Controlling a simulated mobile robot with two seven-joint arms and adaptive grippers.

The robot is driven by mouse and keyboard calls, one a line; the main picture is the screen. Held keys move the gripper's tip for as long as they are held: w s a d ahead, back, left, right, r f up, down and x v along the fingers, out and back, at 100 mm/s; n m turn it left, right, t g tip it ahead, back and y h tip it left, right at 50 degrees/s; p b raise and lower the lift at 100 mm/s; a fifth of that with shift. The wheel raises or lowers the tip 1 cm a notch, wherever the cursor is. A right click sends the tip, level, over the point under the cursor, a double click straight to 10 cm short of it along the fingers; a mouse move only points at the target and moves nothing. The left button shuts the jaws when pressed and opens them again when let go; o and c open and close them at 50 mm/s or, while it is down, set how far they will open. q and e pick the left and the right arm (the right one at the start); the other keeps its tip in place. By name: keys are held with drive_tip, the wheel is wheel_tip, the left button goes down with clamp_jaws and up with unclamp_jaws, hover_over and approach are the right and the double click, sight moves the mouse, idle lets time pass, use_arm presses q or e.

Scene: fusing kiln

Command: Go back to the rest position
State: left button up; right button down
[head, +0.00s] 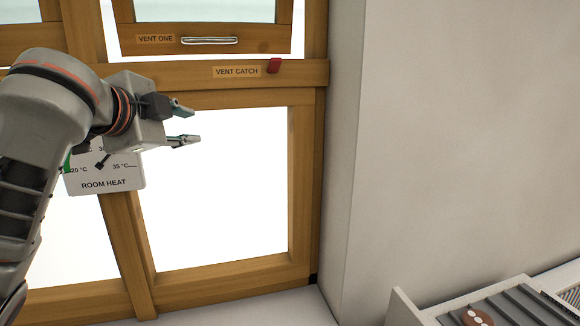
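My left gripper (188,124) reaches in from the left in the head view, in front of the window. Its two fingers point right and stand apart, with nothing between them. The wrist partly hides the top of the white ROOM HEAT gauge (104,181), whose pointer and part of the scale show. My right gripper is not in view.
Above the gripper is the wooden VENT ONE sash (268,40) with a metal handle (210,40). A red catch (273,66) sits on the rail labelled VENT CATCH. A white wall (450,130) stands right. A grey ribbed tray (500,306) holds a brown disc (477,317) at lower right.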

use_arm(q)
drive_tip(key=s+a+f+n+g+y, duration=0.1)
drive_tip(key=s+a+f+n, duration=0.15)
drive_tip(key=f, duration=1.45)
drive_tip(key=s+a+f+n+g+y, duration=0.1)
drive_tip(key=s+a+f+n+g, duration=0.15)
drive_tip(key=f, duration=1.45)
drive_tip(key=s+a+f+n+g+y, duration=0.25)
drive_tip(key=s+a+f, duration=0.35)
drive_tip(key=s+f, duration=0.5)
drive_tip(key=s+a+f+n+g+y, duration=0.1)
drive_tip(key=s+a+f+n+y, duration=0.15)
drive_tip(key=s+a+f, duration=0.6)
drive_tip(key=s+d+f+n+t+h, duration=0.2)
drive_tip(key=d+f+h, duration=0.4)
drive_tip(key=d+f, duration=1)
drive_tip(key=shift+s+d+n+t+h, duration=0.2)
drive_tip(key=shift+d+n+t+h, duration=0.1)
drive_tip(key=shift+d+t, duration=0.35)
